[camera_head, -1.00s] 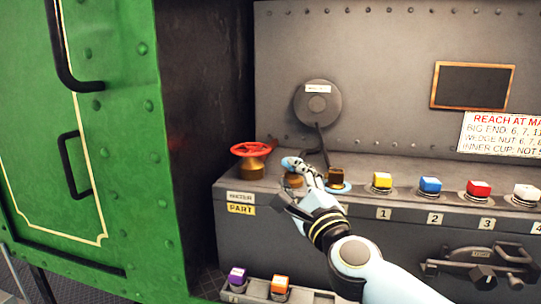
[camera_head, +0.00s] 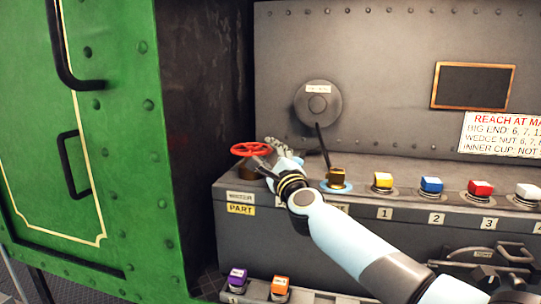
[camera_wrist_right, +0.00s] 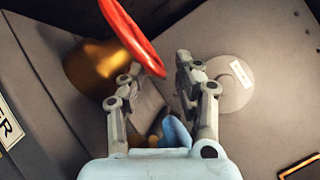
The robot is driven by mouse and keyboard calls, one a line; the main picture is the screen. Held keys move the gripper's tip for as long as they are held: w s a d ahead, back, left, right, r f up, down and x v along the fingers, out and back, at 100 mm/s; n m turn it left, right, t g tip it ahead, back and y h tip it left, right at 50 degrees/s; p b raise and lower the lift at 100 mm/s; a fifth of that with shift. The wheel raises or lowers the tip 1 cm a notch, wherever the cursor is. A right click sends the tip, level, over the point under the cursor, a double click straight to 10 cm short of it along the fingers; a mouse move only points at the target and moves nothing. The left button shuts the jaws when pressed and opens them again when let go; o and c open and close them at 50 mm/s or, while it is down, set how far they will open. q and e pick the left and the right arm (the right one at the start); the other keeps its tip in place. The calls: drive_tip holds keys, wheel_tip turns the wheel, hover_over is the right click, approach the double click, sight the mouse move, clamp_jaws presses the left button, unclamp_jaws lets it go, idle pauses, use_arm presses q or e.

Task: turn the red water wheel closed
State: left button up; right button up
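The red water wheel (camera_head: 251,149) lies flat on its brass base at the left end of the grey bench. In the right wrist view the red wheel (camera_wrist_right: 133,34) crosses the upper left, above the brass base (camera_wrist_right: 92,68). My right gripper (camera_head: 268,155) is at the wheel's right side and hides part of the base. In the wrist view my right gripper (camera_wrist_right: 160,66) has its fingers apart, with the near edge of the rim between or just over the tips. I cannot tell whether they touch it. My left gripper is not in view.
A green riveted panel (camera_head: 120,130) stands close on the left. A round grey disc (camera_head: 317,103) is on the back wall.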

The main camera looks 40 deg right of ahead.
clamp_jaws()
